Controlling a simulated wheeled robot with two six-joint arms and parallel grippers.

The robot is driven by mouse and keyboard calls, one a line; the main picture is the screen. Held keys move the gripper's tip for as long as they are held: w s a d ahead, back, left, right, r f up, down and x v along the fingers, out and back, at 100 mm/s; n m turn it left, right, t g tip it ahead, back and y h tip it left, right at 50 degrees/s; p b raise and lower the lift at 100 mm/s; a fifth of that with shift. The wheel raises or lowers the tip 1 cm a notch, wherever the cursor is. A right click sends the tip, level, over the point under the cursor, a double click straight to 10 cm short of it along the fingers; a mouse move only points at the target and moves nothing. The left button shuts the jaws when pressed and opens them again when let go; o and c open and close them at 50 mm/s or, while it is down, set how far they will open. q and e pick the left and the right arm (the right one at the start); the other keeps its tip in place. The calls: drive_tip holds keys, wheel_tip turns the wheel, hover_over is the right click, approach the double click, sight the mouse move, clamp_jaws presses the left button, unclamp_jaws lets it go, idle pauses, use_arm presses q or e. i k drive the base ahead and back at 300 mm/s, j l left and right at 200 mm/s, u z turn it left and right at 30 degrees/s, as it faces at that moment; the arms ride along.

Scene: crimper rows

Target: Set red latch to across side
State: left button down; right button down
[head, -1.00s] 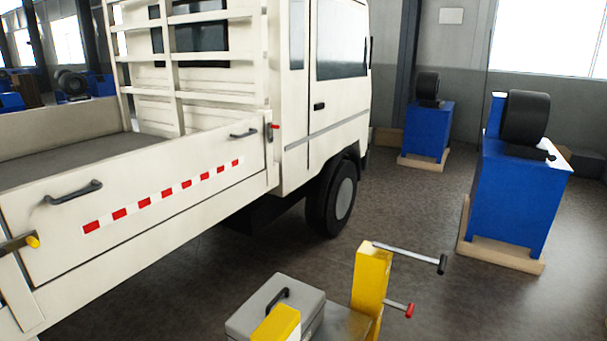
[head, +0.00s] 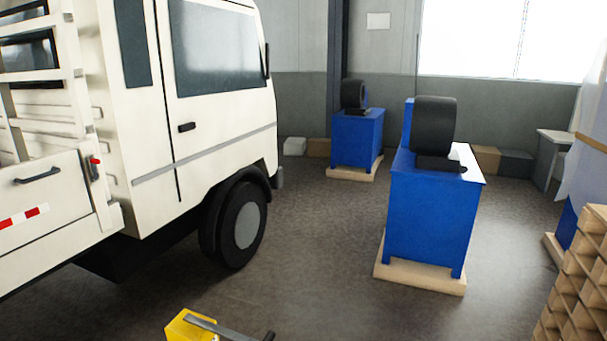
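The red latch (head: 94,163) is small in the head view, at the left, on the front end of the white truck's (head: 70,215) drop side, beside the cab. Its red tip shows at the top of a short upright grey piece. It is too small to tell exactly how its lever lies. Neither of my grippers is in view.
A yellow post (head: 185,327) with a grey lever stands at the bottom edge. Blue machines (head: 430,212) with black rollers stand on pallets ahead and right. Stacked wooden crates (head: 578,290) are at the lower right. The floor (head: 320,250) between truck and machines is clear.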

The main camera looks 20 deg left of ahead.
sight(92, 162)
drive_tip(key=i+l, duration=0.15)
drive_tip(key=i, duration=0.7)
drive_tip(key=i+l, duration=0.15)
drive_tip(key=i, duration=0.7)
drive_tip(key=i+j+u, duration=0.15)
drive_tip(key=i+u, duration=0.95)
drive_tip(key=u, duration=0.15)
drive_tip(key=i+l+u, duration=0.4)
drive_tip(key=i+j+u, duration=0.1)
drive_tip(key=u, duration=0.4)
drive_tip(key=i+u, duration=0.3)
drive_tip(key=u, duration=0.15)
drive_tip(key=i+u, duration=0.2)
drive_tip(key=u, duration=0.3)
drive_tip(key=i+l+u, duration=0.15)
drive_tip(key=u, duration=0.3)
drive_tip(key=i+l+u, duration=0.1)
drive_tip(key=i+u, duration=0.25)
drive_tip(key=i+l+u, duration=0.15)
drive_tip(key=u, duration=0.15)
